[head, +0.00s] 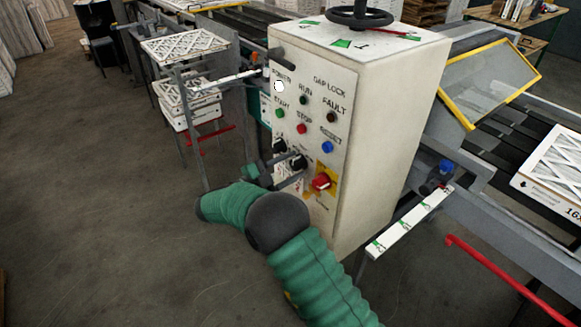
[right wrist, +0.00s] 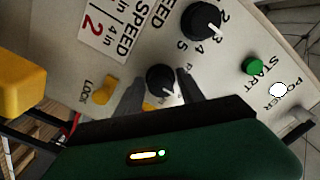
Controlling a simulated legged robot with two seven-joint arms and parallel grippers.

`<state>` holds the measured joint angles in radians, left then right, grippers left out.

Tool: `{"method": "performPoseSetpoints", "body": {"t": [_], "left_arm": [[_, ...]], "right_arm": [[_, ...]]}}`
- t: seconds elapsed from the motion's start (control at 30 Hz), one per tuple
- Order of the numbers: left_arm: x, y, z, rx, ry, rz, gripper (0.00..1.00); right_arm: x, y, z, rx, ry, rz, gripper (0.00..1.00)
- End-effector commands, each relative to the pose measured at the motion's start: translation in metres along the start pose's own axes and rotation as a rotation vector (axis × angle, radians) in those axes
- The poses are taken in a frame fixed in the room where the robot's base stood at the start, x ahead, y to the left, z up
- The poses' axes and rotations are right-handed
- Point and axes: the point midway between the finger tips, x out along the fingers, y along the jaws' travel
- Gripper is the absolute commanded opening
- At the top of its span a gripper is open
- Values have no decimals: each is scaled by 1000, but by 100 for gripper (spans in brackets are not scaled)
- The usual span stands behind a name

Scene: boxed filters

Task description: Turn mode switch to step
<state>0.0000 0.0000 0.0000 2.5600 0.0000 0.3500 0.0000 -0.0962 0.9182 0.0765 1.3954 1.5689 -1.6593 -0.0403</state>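The control panel (head: 310,110) is the pale front of a large cabinet. In the right wrist view, a black knob with a white pointer mark (right wrist: 160,78), likely the mode switch, sits between the fingers of my right gripper (right wrist: 162,92). The fingers are on either side of it, with small gaps visible, so the gripper looks open; contact cannot be told. The labels around this knob are mostly hidden. In the head view my right gripper (head: 283,175) is at the panel's lower left, close to the black knobs (head: 299,162). My left gripper is not in view.
A second black knob (right wrist: 201,18) with a speed scale is nearby. A green start button (right wrist: 251,66), a yellow lock part (right wrist: 104,90) and a red switch on a yellow plate (head: 321,181) are also close. A blue button (head: 327,147) is above the red switch.

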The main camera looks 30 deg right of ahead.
Motion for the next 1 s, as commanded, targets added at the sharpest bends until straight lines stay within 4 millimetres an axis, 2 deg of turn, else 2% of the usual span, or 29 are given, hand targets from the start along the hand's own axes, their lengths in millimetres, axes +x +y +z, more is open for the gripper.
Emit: {"method": "performPoseSetpoints", "body": {"t": [0.33, 0.47, 0.57, 0.9, 1.0], "left_arm": [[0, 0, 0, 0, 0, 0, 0], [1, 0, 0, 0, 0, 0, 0], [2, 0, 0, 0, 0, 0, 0], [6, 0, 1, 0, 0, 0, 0], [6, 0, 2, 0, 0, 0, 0]], "right_arm": [[-1, 0, 0, 0, 0, 0, 56], [-12, 0, 1, 0, -2, -1, 56], [-33, 0, 1, 0, -4, -2, 56], [-131, 1, 3, 0, -3, -1, 56], [-152, 1, 3, -1, -1, -1, 56]]}}
